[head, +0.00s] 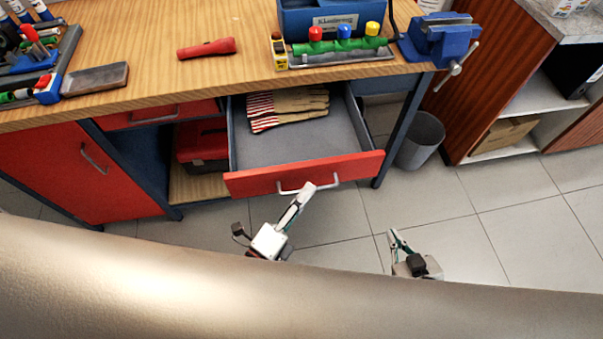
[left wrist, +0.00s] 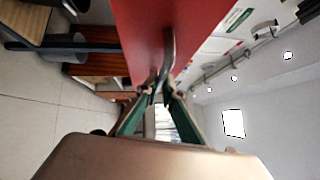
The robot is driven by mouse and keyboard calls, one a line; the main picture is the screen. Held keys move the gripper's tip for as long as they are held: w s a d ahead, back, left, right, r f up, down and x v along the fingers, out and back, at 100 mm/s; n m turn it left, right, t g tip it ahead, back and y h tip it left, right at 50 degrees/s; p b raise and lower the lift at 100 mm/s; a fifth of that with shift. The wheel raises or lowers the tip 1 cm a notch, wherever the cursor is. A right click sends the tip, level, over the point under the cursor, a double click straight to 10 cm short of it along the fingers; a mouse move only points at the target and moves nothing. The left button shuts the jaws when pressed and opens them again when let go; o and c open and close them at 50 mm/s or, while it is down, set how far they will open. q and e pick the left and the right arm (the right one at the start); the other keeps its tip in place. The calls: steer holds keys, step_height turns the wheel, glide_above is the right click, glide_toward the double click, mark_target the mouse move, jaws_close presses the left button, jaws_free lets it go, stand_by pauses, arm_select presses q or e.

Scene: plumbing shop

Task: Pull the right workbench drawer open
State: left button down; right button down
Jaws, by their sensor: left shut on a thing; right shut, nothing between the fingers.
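The right workbench drawer is pulled out from under the bench; its red front (head: 350,168) and grey inside (head: 310,145) show in the head view. The red front also fills the upper middle of the left wrist view (left wrist: 145,35). My left gripper (head: 303,192) is shut on the drawer's metal handle (head: 330,181). The handle (left wrist: 168,50) runs between the fingers of my left gripper (left wrist: 158,98) in the left wrist view. My right gripper (head: 393,238) is shut and empty, low and to the right, clear of the drawer.
Striped work gloves (head: 288,107) lie in the drawer. A second red drawer (head: 160,115) and a red cabinet door (head: 75,165) are at the left. A grey bin (head: 420,139) stands right of the bench leg (head: 402,130). The tiled floor (head: 510,225) at right is clear.

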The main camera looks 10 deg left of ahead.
arm_select(q)
steer(key=shift+s+d, duration=0.25)
steer(key=shift+s, duration=0.6)
steer(key=c, duration=2.2)
jaws_free()
steer(key=shift+s, duration=0.1)
steer(key=v, duration=1.2)
